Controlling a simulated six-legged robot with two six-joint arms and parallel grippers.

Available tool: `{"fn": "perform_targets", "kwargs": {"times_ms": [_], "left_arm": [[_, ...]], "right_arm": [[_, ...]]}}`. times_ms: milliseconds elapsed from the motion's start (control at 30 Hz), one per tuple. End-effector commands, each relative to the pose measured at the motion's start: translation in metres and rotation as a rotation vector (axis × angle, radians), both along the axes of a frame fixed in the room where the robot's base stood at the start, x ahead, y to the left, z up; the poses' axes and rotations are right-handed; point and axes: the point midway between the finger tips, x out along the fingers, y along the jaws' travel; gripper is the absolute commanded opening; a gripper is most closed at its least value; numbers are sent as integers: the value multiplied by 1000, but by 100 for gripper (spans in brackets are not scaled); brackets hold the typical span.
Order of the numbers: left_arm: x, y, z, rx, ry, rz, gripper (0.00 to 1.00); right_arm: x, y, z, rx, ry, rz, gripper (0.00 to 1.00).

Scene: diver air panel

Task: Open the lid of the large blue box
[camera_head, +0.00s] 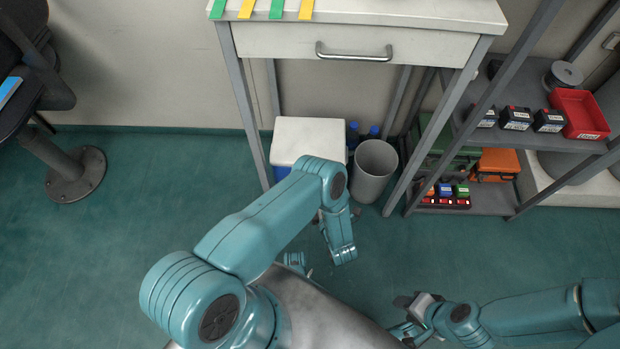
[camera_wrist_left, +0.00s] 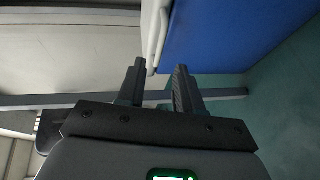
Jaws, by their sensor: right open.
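The large blue box (camera_head: 281,174) stands on the floor under the workbench, with its white lid (camera_head: 309,136) lying flat and closed on top. My left arm reaches over the front of the box and hides much of it. In the left wrist view the blue wall (camera_wrist_left: 230,35) and the white lid edge (camera_wrist_left: 155,30) show just ahead of my left gripper (camera_wrist_left: 160,67). Its two fingers are apart, and the lid's edge lines up with the gap; I cannot tell whether they touch it. My right gripper (camera_head: 404,317) is open and low at the front, away from the box.
A grey bin (camera_head: 373,172) and blue bottles (camera_head: 353,134) stand right of the box. The workbench (camera_head: 355,42) has a drawer above and legs on both sides. A shelf (camera_head: 490,200) with batteries and a red tray (camera_head: 580,114) is at right.

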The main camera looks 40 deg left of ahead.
Motion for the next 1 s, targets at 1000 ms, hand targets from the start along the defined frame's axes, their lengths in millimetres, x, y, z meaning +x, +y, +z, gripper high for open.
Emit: {"fn": "perform_targets", "kwargs": {"times_ms": [1000], "left_arm": [[45, 53, -12, 1, 1, -3, 0]], "right_arm": [[5, -5, -21, -4, -9, -19, 43]]}}
